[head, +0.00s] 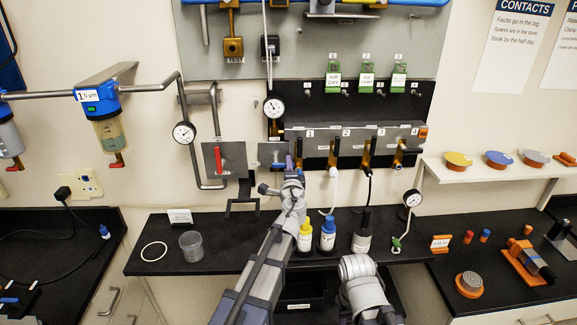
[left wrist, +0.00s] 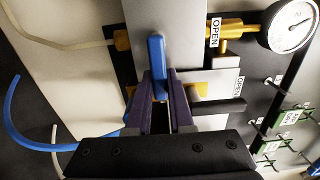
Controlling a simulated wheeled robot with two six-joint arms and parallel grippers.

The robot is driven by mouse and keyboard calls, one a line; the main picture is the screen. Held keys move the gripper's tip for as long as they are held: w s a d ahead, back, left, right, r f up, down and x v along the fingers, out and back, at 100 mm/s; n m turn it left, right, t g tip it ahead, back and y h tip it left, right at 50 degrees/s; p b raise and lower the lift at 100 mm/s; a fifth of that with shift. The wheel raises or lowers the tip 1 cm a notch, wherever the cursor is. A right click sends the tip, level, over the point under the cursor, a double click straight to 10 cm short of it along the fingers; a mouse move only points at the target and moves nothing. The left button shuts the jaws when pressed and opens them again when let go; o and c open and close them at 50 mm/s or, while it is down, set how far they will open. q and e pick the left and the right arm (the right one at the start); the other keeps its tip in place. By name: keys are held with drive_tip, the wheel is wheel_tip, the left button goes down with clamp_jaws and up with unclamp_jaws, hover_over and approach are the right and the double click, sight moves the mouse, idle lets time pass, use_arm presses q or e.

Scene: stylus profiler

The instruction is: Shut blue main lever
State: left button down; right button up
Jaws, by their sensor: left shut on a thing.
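The blue main lever (left wrist: 156,52) shows in the left wrist view as a blue handle in front of a grey plate. My left gripper (left wrist: 160,92) has its dark purple fingers closed on the lever's lower part, one on each side. In the head view my left gripper (head: 290,168) is at the small grey plate (head: 268,154) left of the numbered valve panel. There the gripper hides most of the lever. My right arm shows at the lower middle, but its gripper is not visible.
A pressure gauge (head: 274,107) is above the plate. A red lever (head: 219,160) is to the left, and the orange-bodied valves (head: 365,150) are to the right. A white "OPEN" label (left wrist: 215,32) is near the lever.

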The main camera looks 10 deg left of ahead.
idle(0.3)
use_arm(q)
drive_tip(key=c, duration=0.8)
unclamp_jaws()
drive_tip(key=v, duration=0.7)
drive_tip(key=shift+s, duration=0.4)
drive_tip(key=shift+d, duration=0.15)
